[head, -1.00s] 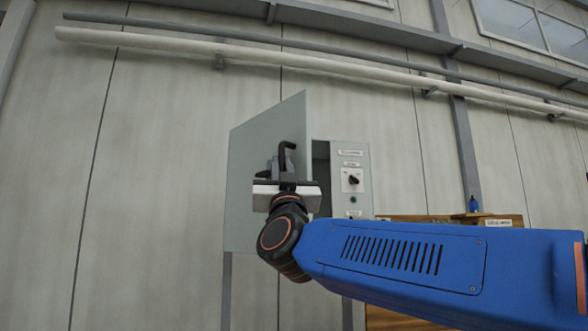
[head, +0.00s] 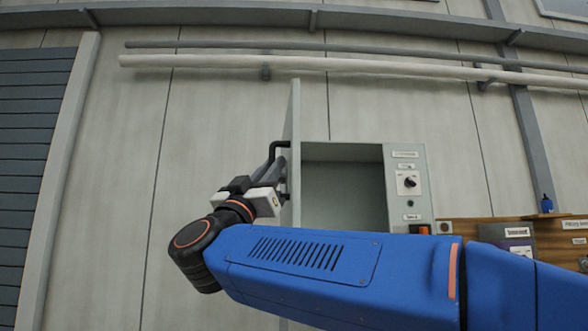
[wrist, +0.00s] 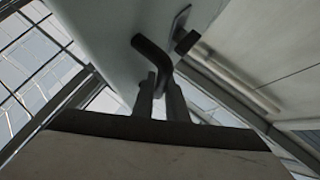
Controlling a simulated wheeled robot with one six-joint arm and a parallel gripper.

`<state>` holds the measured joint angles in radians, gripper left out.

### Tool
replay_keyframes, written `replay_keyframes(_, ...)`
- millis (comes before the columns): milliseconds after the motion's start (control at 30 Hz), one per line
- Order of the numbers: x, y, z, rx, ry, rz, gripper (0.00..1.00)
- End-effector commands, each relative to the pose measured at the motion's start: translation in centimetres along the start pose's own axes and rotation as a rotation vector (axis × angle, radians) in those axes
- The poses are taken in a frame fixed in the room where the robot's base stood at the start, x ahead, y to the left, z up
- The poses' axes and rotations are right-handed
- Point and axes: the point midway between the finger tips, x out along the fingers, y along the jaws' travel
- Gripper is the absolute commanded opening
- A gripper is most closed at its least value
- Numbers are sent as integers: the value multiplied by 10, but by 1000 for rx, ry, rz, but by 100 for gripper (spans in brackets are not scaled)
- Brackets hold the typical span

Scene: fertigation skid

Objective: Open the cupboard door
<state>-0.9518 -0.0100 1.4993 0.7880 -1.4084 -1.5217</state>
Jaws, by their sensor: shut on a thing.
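The cupboard door (head: 292,130) stands wide open and shows almost edge-on in the head view. Its pale inner or outer face (wrist: 105,35) fills the upper middle of the wrist view. The black door handle (head: 278,147) sticks out to the left of the door; its bent bar (wrist: 153,56) also shows in the wrist view. My gripper (head: 274,172) is at the handle, and its fingers (wrist: 162,95) are shut on it. The cupboard (head: 345,153) is open, and its grey inside looks empty where visible. My arm hides its lower part.
A control panel (head: 407,183) with a rotary switch and labels adjoins the cupboard's right side. A wooden board (head: 460,233) with labelled boxes and a small blue bottle (head: 546,204) are farther right. Pipes (head: 350,64) run along the wall above. The wall left of the door is clear.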

Motion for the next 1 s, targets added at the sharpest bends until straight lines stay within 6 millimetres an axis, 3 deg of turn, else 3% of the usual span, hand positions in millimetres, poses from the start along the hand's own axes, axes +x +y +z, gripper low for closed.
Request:
replay_keyframes(200,-9,-30,-9,-64,0,63,0)
replay_keyframes(433,-14,-49,-14,-109,1,109,0)
replay_keyframes(1000,-15,-58,-16,-134,1,134,0)
